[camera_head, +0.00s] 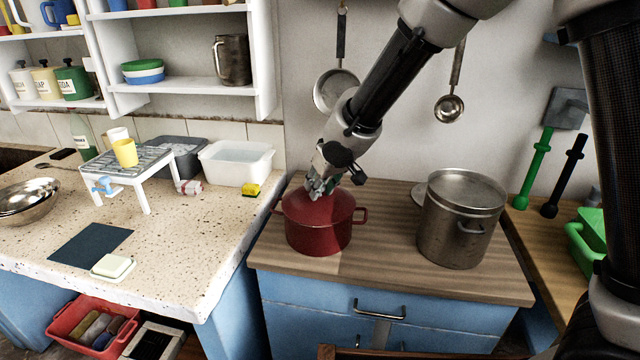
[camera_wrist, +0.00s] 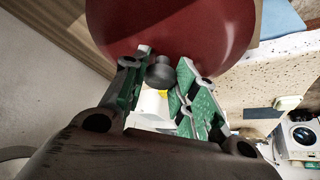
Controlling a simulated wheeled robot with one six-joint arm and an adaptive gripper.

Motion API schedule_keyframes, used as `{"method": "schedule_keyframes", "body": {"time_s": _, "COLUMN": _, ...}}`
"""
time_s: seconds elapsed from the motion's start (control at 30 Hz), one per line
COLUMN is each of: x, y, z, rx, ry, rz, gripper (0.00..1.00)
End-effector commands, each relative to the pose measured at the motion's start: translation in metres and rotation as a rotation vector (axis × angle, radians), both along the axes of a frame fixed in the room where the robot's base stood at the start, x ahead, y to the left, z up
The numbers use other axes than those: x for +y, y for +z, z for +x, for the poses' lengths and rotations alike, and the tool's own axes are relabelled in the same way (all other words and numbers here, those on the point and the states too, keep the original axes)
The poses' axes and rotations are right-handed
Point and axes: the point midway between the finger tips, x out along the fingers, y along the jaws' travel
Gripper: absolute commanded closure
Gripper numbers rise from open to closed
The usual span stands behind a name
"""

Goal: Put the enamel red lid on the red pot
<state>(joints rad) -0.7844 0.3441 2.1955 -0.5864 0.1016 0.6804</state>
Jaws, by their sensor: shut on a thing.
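The red pot (camera_head: 318,236) stands on the wooden counter, with a handle on each side. The enamel red lid (camera_head: 312,204) is over its mouth; it looks level and at the rim, but I cannot tell whether it is fully seated. My gripper (camera_head: 321,188) comes down from above onto the lid's middle. In the wrist view the lid (camera_wrist: 175,25) fills the top, and its dark knob (camera_wrist: 160,73) is between my green-padded fingers (camera_wrist: 158,78). My gripper is shut on the knob. The pot's inside is hidden.
A tall steel pot (camera_head: 460,225) stands to the right on the same wooden counter (camera_head: 385,262), with a round flat lid (camera_head: 432,195) behind it. A white basin (camera_head: 236,162) is to the left on the stone top. A pan (camera_head: 335,90) and a ladle (camera_head: 449,108) hang behind.

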Motion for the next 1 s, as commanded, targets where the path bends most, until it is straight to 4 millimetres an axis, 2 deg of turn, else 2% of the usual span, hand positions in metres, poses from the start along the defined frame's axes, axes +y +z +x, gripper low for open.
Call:
{"method": "schedule_keyframes", "body": {"time_s": 0.37, "x": 0.0003, "y": -0.0003, "z": 0.0001, "rx": 0.0, "ry": 0.0, "rz": 0.001, "gripper": 1.0}}
{"method": "schedule_keyframes", "body": {"time_s": 0.4, "x": 0.0003, "y": -0.0003, "z": 0.0001, "rx": 0.0, "ry": 0.0, "rz": 0.001, "gripper": 0.68}}
{"method": "schedule_keyframes", "body": {"time_s": 0.5, "x": 0.0004, "y": -0.0003, "z": 0.0, "rx": 0.0, "ry": 0.0, "rz": 0.001, "gripper": 0.5}}
{"method": "schedule_keyframes", "body": {"time_s": 0.53, "x": 0.0004, "y": -0.0003, "z": 0.0, "rx": 0.0, "ry": 0.0, "rz": 0.001, "gripper": 0.47}}
{"method": "schedule_keyframes", "body": {"time_s": 0.77, "x": 0.0002, "y": -0.0005, "z": -0.0001, "rx": 0.0, "ry": 0.0, "rz": 0.001, "gripper": 0.47}}
{"method": "schedule_keyframes", "body": {"time_s": 0.9, "x": 0.0001, "y": -0.0009, "z": -0.0002, "rx": 0.001, "ry": 0.0, "rz": 0.001, "gripper": 0.25}}
{"method": "schedule_keyframes", "body": {"time_s": 1.0, "x": 0.0001, "y": -0.0007, "z": -0.0002, "rx": 0.001, "ry": 0.0, "rz": 0.001, "gripper": 0.25}}
